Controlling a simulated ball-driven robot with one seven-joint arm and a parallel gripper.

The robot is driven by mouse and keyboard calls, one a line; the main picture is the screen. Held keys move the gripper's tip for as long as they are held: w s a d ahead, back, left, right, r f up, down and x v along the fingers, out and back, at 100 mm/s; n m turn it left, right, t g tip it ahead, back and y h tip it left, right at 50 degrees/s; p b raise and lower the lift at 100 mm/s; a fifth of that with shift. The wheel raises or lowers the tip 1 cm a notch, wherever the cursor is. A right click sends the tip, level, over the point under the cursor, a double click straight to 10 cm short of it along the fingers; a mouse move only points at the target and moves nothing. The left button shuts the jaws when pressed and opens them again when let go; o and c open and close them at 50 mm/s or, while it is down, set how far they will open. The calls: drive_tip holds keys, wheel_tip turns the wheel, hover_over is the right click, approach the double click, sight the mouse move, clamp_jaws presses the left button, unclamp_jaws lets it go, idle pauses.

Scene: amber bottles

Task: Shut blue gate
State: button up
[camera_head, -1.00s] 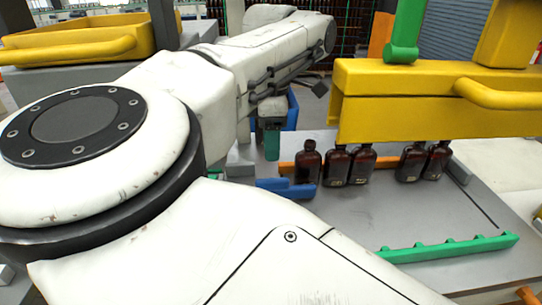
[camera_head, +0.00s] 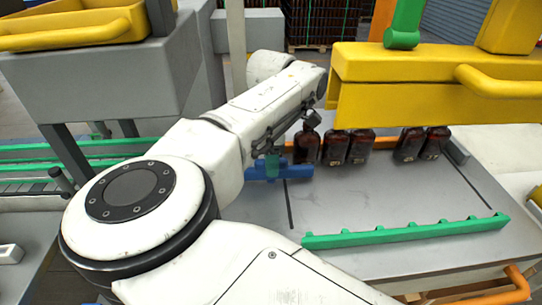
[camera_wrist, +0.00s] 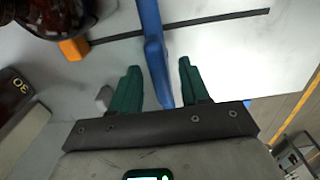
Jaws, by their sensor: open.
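The blue gate (camera_head: 293,171) is a low blue bar at the left end of the grey table, just in front of the leftmost amber bottle (camera_head: 307,145). My gripper (camera_head: 271,166) is at this bar, with a green finger in front of it. In the wrist view the blue gate (camera_wrist: 150,28) runs down between the two green fingers of my gripper (camera_wrist: 159,68). The fingers are open, with a gap visible on each side of the bar. The bar's lower end is hidden behind the gripper body.
Several amber bottles stand in a row below a yellow guard (camera_head: 430,95) with a handle. A green toothed rail (camera_head: 405,232) lies along the table's front. An orange piece (camera_wrist: 73,48) lies near a bottle. The middle of the grey table (camera_head: 375,195) is clear.

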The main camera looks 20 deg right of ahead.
drive_tip(key=shift+c, duration=0.3)
clamp_jaws()
idle(0.4)
